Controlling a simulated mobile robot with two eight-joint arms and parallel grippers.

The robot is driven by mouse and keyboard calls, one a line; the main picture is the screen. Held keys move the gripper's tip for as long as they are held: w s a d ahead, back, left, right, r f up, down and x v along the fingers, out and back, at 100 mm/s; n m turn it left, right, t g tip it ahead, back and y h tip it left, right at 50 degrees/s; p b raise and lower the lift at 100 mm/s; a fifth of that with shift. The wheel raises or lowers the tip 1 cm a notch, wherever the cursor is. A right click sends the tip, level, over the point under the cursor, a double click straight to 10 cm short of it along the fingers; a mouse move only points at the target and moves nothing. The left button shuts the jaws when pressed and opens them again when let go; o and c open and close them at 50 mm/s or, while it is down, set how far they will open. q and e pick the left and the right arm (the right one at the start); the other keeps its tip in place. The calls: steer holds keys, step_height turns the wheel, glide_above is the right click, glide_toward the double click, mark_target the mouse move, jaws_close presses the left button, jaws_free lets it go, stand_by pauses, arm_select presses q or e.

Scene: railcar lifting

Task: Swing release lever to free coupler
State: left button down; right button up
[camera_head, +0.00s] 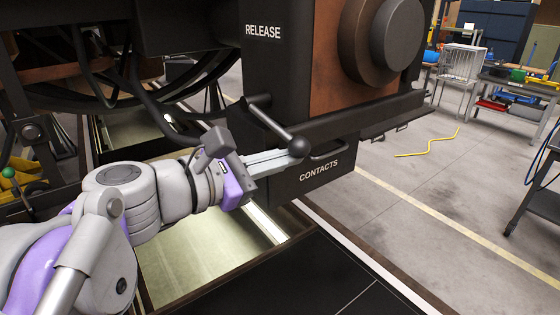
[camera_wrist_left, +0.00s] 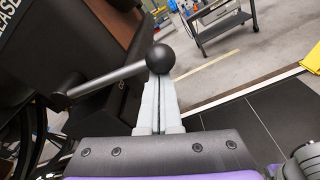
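The release lever is a dark rod with a round black ball knob (camera_head: 299,146). It sticks out of the black housing marked RELEASE (camera_head: 262,60) and slopes down to the right. In the left wrist view the ball (camera_wrist_left: 160,58) hides the fingertips and the rod (camera_wrist_left: 105,80) runs off to the left. My left gripper (camera_head: 286,157) has its grey fingers side by side with only a thin line between them. Its tips are at the ball, seemingly behind or under it; whether they touch is unclear. My right gripper is out of view. No separate coupler part can be made out.
A black box marked CONTACTS (camera_head: 318,172) hangs just below the lever. A large round black part (camera_head: 385,40) juts from the brown plate at upper right. A lit pit (camera_head: 190,250) lies below my arm. The concrete floor at right is open, with a yellow cord (camera_head: 430,145).

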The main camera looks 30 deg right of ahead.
arm_select(q)
steer(key=shift+s+r+n, duration=0.15)
steer(key=shift+r+n, duration=0.25)
steer(key=shift+r, duration=0.2)
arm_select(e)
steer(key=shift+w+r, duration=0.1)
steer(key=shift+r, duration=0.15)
arm_select(q)
steer(key=shift+f, duration=0.1)
